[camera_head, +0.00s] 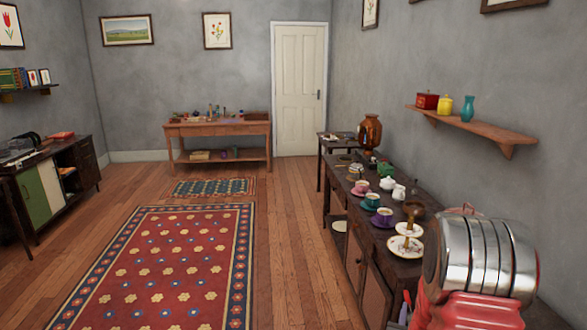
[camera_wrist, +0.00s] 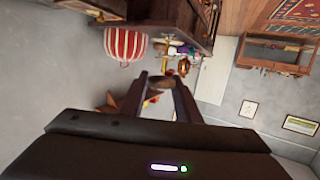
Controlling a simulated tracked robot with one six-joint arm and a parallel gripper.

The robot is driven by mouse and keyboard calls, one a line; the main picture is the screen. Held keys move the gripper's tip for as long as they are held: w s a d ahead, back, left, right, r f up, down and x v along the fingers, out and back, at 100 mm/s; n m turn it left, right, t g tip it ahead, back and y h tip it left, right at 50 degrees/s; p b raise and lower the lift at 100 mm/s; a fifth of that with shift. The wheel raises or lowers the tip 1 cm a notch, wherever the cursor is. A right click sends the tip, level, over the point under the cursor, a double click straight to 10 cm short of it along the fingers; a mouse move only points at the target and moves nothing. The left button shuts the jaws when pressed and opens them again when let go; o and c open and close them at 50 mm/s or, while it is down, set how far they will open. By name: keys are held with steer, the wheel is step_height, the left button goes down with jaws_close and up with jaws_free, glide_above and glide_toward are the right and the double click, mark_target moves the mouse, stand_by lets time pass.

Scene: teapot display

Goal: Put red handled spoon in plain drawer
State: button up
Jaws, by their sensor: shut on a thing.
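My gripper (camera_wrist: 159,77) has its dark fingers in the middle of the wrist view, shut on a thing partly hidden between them. I cannot make out the gripper or the spoon in the head view. The dark sideboard (camera_head: 357,243) runs along the right wall, with door fronts facing left. I cannot tell which front is the plain drawer. The wrist view is turned nearly upside down, with the sideboard (camera_wrist: 172,16) at the top.
Cups, saucers and a tiered stand (camera_head: 405,246) crowd the sideboard. A wall shelf (camera_head: 470,124) holds small jars above it. Shiny metal and red shapes block the head view's lower right. The rug area (camera_head: 165,265) is clear.

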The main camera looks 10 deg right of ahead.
steer(key=w+a+r+n+t+y, duration=0.1)
steer(key=w+a+r+n+y, duration=0.1)
steer(key=a, duration=0.8)
steer(key=w+a+r+n+t+y, duration=0.1)
steer(key=w+a+r+y, duration=0.3)
steer(key=a, duration=0.6)
steer(key=w+a+r+n+y, duration=0.3)
steer(key=a+n, duration=0.1)
steer(key=a, duration=0.6)
steer(key=shift+a+t, duration=0.25)
steer(key=shift+t, duration=0.15)
